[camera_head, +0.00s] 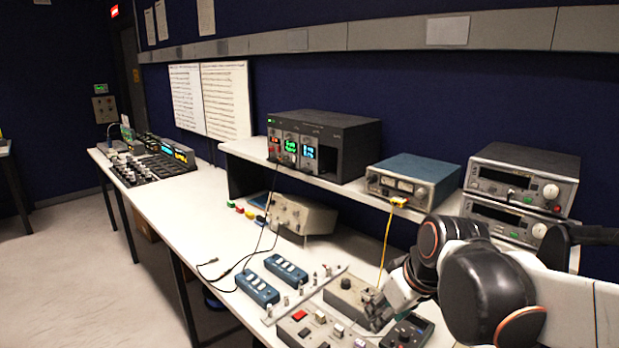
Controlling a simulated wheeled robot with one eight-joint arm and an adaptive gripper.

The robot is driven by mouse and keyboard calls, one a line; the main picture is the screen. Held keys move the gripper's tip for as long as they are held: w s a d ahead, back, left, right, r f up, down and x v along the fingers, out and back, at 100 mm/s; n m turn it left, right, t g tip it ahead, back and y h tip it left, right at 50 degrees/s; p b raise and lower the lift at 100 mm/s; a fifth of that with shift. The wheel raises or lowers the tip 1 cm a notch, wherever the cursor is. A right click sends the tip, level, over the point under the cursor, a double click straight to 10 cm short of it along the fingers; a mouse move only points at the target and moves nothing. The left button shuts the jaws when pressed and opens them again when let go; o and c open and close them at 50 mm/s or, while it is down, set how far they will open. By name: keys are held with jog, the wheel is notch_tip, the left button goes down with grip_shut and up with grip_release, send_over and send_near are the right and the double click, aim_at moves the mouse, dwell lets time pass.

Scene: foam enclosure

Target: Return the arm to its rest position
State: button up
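My arm (485,285) reaches in from the right edge, its dark joints with orange rings and white link hanging over the right end of the bench. My gripper (376,308) is low over the bench, among the small control boxes. It overlaps the grey box (345,295) and the dark box with a knob (407,331) in the picture; I cannot tell whether it touches either. Its fingertips are small and blend with the boxes, so neither their opening nor anything between them can be made out.
The white bench (205,215) has a raised shelf (350,187) bearing instruments, including a black unit (345,140) and a blue meter (412,178). A yellow cable (386,245) hangs near my gripper. Two blue boxes (257,288) stand left of it. Floor is clear at left.

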jog(key=s+d+m+t+h, duration=0.2)
jog(key=s+d+m, duration=0.3)
jog(key=s, duration=0.7)
jog(key=shift+s+r+t, duration=0.2)
jog(key=shift+t, duration=0.1)
jog(key=shift+c, duration=0.4)
dwell(1.3)
